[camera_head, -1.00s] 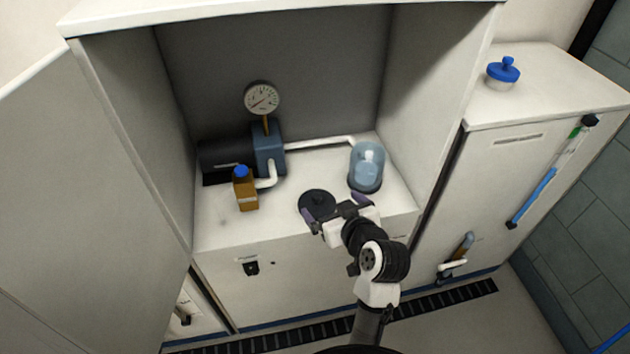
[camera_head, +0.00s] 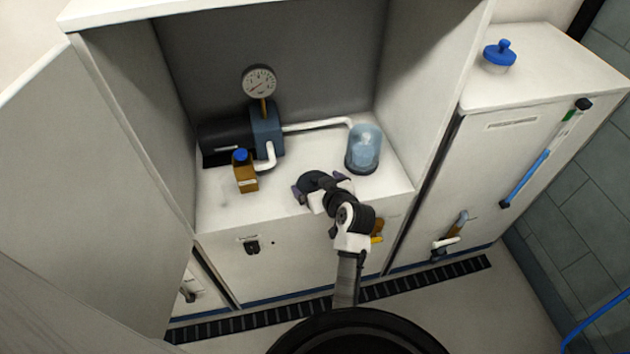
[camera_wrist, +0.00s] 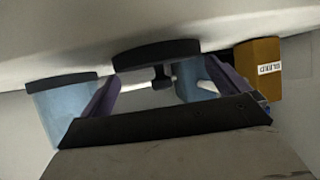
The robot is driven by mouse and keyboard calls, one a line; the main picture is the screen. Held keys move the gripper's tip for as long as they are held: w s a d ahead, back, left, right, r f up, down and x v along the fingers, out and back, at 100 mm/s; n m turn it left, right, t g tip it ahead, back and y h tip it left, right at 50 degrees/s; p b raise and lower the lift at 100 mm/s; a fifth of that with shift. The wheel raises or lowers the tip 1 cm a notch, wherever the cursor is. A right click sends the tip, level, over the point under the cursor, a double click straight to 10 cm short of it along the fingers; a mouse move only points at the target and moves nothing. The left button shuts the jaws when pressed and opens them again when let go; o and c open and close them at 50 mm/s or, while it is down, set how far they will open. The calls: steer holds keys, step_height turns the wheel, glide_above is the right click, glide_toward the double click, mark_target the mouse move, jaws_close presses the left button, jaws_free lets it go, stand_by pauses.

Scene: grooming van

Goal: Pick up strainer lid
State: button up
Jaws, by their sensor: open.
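The strainer lid is a black disc (camera_head: 311,179) with a small knob. It lies on the white cabinet shelf near its front edge, partly hidden by my gripper in the head view. In the wrist view, which appears upside down, the lid (camera_wrist: 155,52) shows with its knob between my fingers. My gripper (camera_head: 321,187) is open, its purple fingers to either side of the lid's near part. The fingers (camera_wrist: 162,72) hold nothing; whether they touch the lid I cannot tell.
A clear bluish strainer bowl (camera_head: 364,150) stands to the lid's right. An amber bottle with a blue cap (camera_head: 244,172) stands to its left. Behind are a blue-black pump (camera_head: 264,130), a white pipe (camera_head: 315,125) and a gauge (camera_head: 259,82). Cabinet walls enclose the shelf.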

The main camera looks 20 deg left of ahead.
steer(key=shift+x, duration=1.1)
steer(key=shift+s, duration=0.1)
steer(key=shift+r, duration=0.1)
steer(key=c, duration=0.7)
steer(key=shift+o, duration=0.2)
